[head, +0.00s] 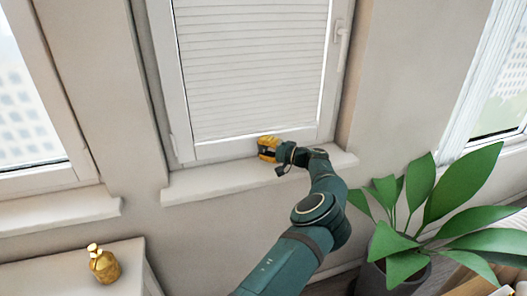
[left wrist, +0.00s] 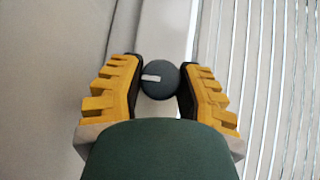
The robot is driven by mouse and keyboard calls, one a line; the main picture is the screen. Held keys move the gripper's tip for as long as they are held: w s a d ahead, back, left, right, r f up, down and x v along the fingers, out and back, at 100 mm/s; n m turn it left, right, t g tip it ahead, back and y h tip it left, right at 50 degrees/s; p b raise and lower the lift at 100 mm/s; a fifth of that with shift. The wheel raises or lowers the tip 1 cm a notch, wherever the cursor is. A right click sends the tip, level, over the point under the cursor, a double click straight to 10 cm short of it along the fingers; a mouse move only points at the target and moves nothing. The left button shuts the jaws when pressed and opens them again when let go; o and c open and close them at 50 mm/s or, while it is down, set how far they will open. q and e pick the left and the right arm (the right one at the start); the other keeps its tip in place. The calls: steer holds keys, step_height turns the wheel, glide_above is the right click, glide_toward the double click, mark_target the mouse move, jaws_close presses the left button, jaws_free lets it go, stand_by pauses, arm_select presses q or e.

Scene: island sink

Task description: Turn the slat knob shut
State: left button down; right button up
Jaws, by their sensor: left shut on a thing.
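The slat knob (left wrist: 164,86) is a round dark grey knob with a short white mark, seen in the left wrist view on the white window frame. The mark lies nearly level, left of the knob's centre. My left gripper (head: 268,149) has yellow fingers with dark pads and is shut on the knob, one finger on each side. In the head view the gripper hides the knob at the bottom of the window. The white slats (head: 250,70) cover the pane; in the left wrist view narrow bright lines show between them. My right gripper is not in view.
A white sill (head: 215,183) runs just under the gripper. A window handle (head: 340,45) is at the upper right. A leafy potted plant (head: 420,215) stands right of my arm. A gold bottle (head: 104,265) stands on a white surface (head: 60,278) at lower left.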

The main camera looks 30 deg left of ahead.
arm_select(q)
steer(key=shift+a+y, duration=0.1)
steer(key=shift+y, duration=0.2)
stand_by(0.4)
steer(key=c, duration=0.6)
jaws_free()
steer(key=shift+s+a, duration=0.1)
steer(key=shift+o, duration=0.2)
steer(key=shift+d, duration=0.2)
steer(key=d, duration=0.7)
steer(key=w+d, duration=0.1)
steer(key=d, duration=0.3)
steer(key=shift+d, duration=0.35)
